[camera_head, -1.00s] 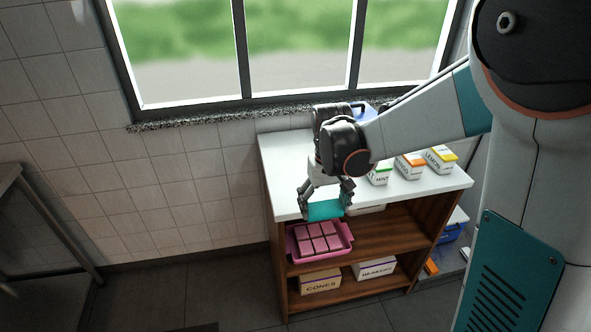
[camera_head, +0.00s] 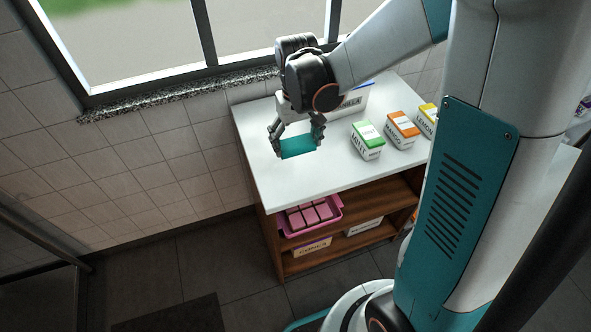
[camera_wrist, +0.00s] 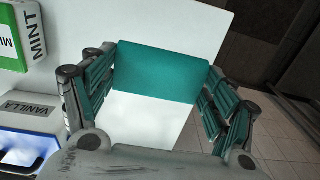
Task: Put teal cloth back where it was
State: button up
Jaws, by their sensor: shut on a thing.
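The teal cloth (camera_head: 298,147) is a small folded rectangle held between the two fingers of my gripper (camera_head: 297,141). It hangs over the left part of the white shelf top (camera_head: 290,182); I cannot tell whether it touches the surface. In the wrist view the cloth (camera_wrist: 164,72) spans the space between the fingers of my gripper (camera_wrist: 160,90), with the white top behind it. My gripper is shut on the cloth from both sides.
On the top stand a green mint box (camera_head: 367,141), an orange box (camera_head: 402,130), a yellow box (camera_head: 427,119) and a vanilla container (camera_head: 352,101) behind. Below, a pink tray (camera_head: 333,216) and labelled boxes (camera_head: 311,248) sit on the shelves. The top's front left is clear.

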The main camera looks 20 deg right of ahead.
aim_at(296, 177)
notch_tip(296, 177, down, 12)
jog(key=b, duration=0.3)
jog(key=shift+r, duration=0.1)
jog(key=shift+b, duration=0.3)
jog(key=o, duration=0.9)
jog(key=shift+o, duration=0.2)
notch_tip(296, 177, up, 12)
jog(key=p, duration=0.4)
jog(key=shift+s+r, duration=0.15)
jog(key=s+r+t, duration=0.7)
jog(key=s+r, duration=0.6)
jog(key=s, duration=0.1)
jog(key=shift+s+r, duration=0.3)
jog(key=shift+r, duration=0.1)
